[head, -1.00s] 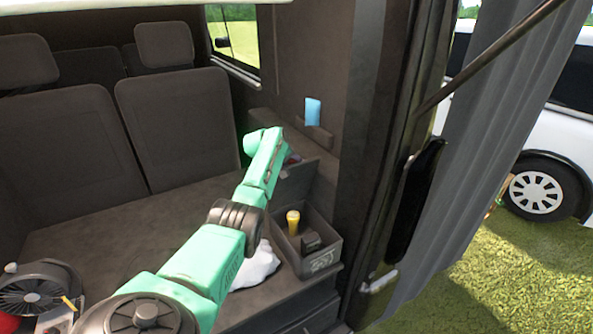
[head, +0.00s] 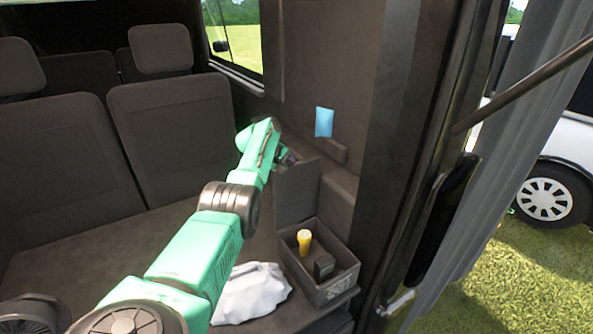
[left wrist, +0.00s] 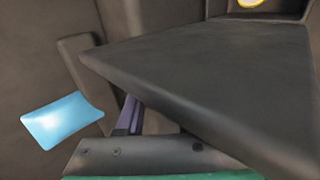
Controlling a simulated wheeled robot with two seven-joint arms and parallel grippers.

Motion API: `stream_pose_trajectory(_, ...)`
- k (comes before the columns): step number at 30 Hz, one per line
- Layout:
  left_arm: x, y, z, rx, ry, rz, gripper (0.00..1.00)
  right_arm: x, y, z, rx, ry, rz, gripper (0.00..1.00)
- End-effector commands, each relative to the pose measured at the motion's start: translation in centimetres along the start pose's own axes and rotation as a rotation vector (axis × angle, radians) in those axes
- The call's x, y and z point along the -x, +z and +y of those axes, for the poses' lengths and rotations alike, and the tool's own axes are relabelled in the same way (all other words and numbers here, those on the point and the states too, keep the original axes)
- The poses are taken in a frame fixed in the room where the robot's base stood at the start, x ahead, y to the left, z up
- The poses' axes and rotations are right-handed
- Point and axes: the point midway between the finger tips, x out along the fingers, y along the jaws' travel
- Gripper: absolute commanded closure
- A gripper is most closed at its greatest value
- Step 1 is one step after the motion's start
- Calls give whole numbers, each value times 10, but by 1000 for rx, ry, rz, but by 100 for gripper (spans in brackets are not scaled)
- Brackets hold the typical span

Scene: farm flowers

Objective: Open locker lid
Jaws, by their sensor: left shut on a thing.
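The dark grey locker lid (head: 296,192) stands raised at the back of the open locker box (head: 338,289) in the head view. In the left wrist view the lid (left wrist: 215,75) is a broad dark panel filling the middle and right. My left gripper (head: 284,157) is at the lid's upper edge and is shut on it; the fingertips are largely hidden behind the lid. A purple-grey finger part (left wrist: 130,113) shows beside the lid's edge in the left wrist view. My right gripper is not in view.
A light-blue card (head: 324,122) is on the side wall. Dark seats (head: 170,135) fill the left, and a door pillar (head: 440,130) rises at right.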

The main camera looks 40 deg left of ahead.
Motion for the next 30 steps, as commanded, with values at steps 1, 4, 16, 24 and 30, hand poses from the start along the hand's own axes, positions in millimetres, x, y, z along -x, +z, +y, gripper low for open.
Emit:
stream_pose_trajectory(1,-2,2,-2,2,-4,-6,100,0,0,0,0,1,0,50)
stream_pose_trajectory(4,-2,2,-2,2,-4,-6,41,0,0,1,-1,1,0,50)
stream_pose_trajectory(16,2,2,2,-1,0,-5,34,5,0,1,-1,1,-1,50)
stream_pose_trajectory(24,34,1,6,0,-2,-3,34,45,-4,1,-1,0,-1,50)
stream_pose_trajectory(30,60,0,-1,0,-2,0,34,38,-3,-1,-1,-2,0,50)
